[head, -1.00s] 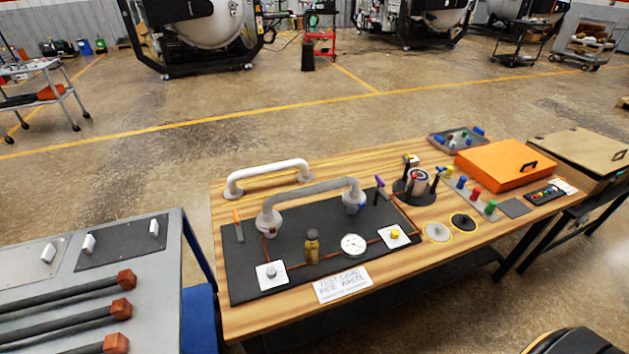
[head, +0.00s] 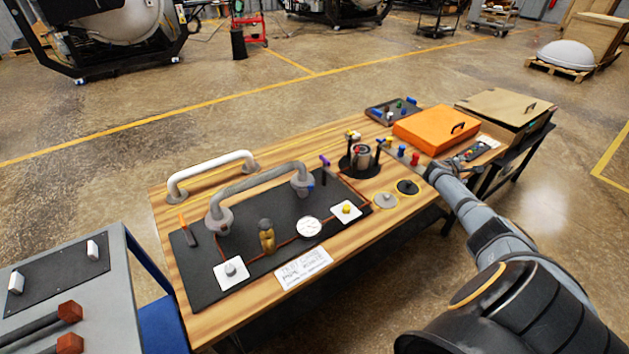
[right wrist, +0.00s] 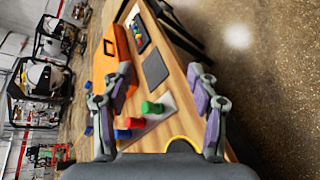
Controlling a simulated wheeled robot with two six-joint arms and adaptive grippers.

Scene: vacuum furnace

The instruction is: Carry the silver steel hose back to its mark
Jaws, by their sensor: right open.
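The silver steel hose (head: 258,180) is a grey arch standing on the black panel (head: 198,271), with one end on a grey fitting at the left and the other on a fitting with a blue part at the right. I cannot tell whether the ends are fastened. A white hose (head: 211,163) arches behind it on the wooden table (head: 168,203). My right gripper (right wrist: 160,100) is open and empty. It is over the right part of the table, well to the right of the silver hose. My left gripper is out of view. I cannot make out which mark belongs to the hose.
An orange case (head: 433,129) and a tan box (head: 505,106) stand at the right. Blue, red and green knobs (right wrist: 151,108) lie under my right gripper. A round pump-like stand (head: 361,160) sits mid-table. A grey cart (head: 96,302) stands at the left.

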